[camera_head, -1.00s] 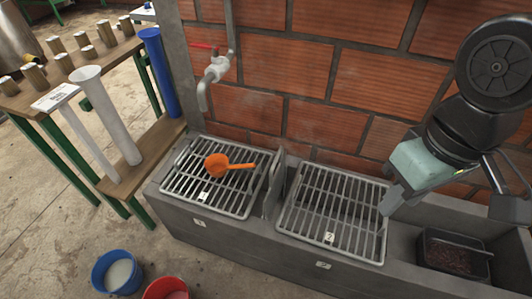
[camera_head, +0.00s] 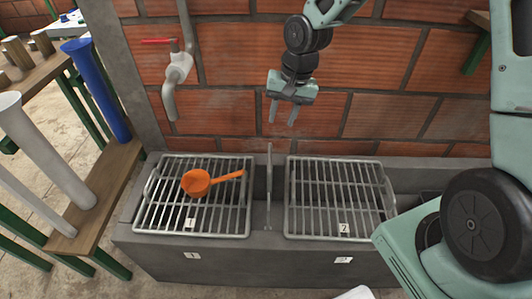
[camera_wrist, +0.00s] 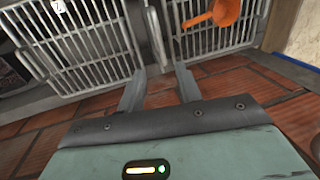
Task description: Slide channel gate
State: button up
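The channel gate (camera_head: 268,185) is a thin grey upright plate standing between the two metal grates. In the wrist view the gate (camera_wrist: 155,35) shows as a narrow strip beyond my fingertips. My gripper (camera_head: 282,121) points down in front of the brick wall, above the gate in the picture and slightly to its right. Its two fingers are apart with nothing between them. In the wrist view my gripper (camera_wrist: 160,78) is also open, and its fingers lie to either side of the gate's line without visibly touching it.
Grate 1 (camera_head: 150,222), left of the gate, carries an orange scoop (camera_head: 196,183). Grate 2 (camera_head: 335,236) is bare on the right. A tap (camera_head: 178,70) with a red handle hangs left of my gripper. A table with a blue tube (camera_head: 95,85) stands at the left.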

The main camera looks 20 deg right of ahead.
aim_at(270, 156)
jog(key=f, duration=0.4)
jog(key=a+f+b, duration=0.1)
jog(key=f, duration=0.4)
jog(key=w+a+f+b, duration=0.1)
jog(key=f, duration=0.3)
jog(key=shift+a+f, duration=0.2)
grip_shut()
